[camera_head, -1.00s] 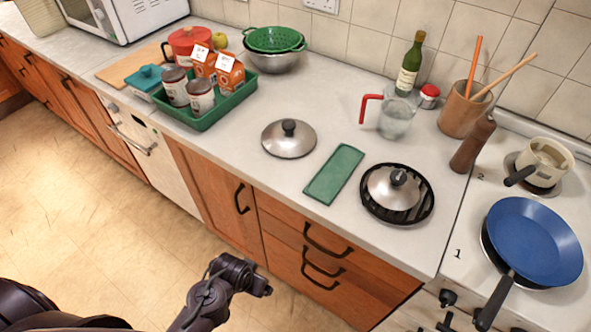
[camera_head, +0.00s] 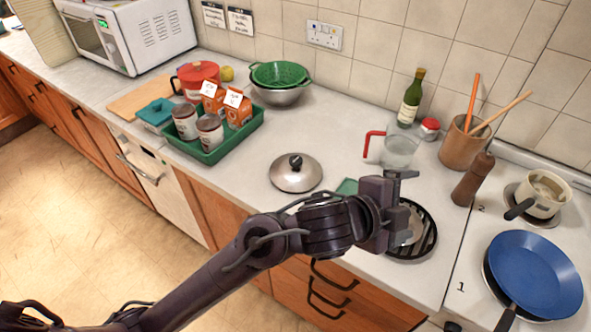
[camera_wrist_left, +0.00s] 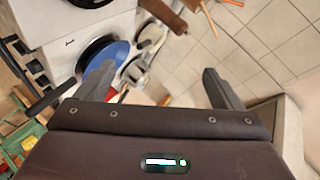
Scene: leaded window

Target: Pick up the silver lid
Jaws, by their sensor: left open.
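One silver lid with a black knob (camera_head: 296,173) lies on the counter. A second silver lid (camera_head: 413,226) sits on a round black ribbed trivet (camera_head: 429,236) to its right, mostly hidden behind my left gripper. My left gripper (camera_head: 405,205) is open and in front of that second lid in the head view; nothing shows between its fingers. In the left wrist view its two fingers (camera_wrist_left: 157,86) stand wide apart, and no lid shows there. My right gripper is not in view.
A green cloth (camera_head: 347,187) lies between the lids, mostly covered by my arm. A glass jug (camera_head: 399,151) with a red handle and a pepper mill (camera_head: 473,179) stand behind. A blue pan (camera_head: 536,272) is right, a green tray (camera_head: 213,154) left.

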